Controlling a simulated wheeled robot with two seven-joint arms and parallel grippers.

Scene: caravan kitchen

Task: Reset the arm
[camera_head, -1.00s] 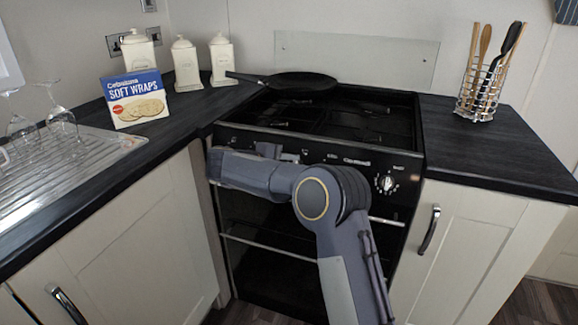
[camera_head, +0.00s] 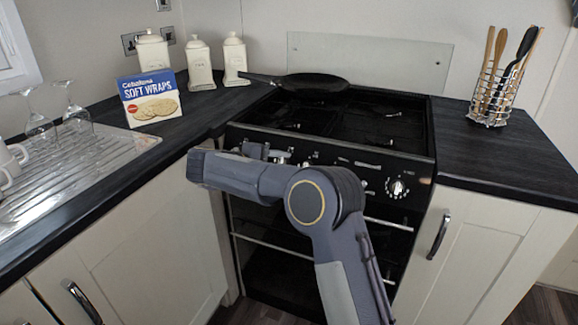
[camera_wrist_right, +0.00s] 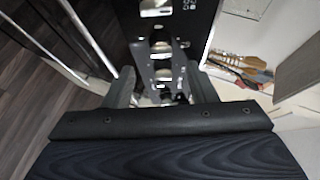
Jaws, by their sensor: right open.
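My right arm (camera_head: 325,205) rises from the bottom of the head view and bends in front of the cooker. Its forearm (camera_head: 235,172) points left, across the cooker's front edge. The right gripper cannot be made out clearly in the head view. In the right wrist view the right gripper (camera_wrist_right: 163,94) shows two dark fingers set apart, with nothing held between them. The cooker's control knobs (camera_wrist_right: 160,48) show beyond the fingers. My left arm and gripper are not in view.
The black cooker (camera_head: 384,122) carries a frying pan (camera_head: 314,83). A soft wraps box (camera_head: 149,98), jars (camera_head: 199,68) and upturned glasses (camera_head: 77,112) stand left. A utensil rack (camera_head: 494,98) stands on the right worktop (camera_head: 495,158), which has bare room in front of it.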

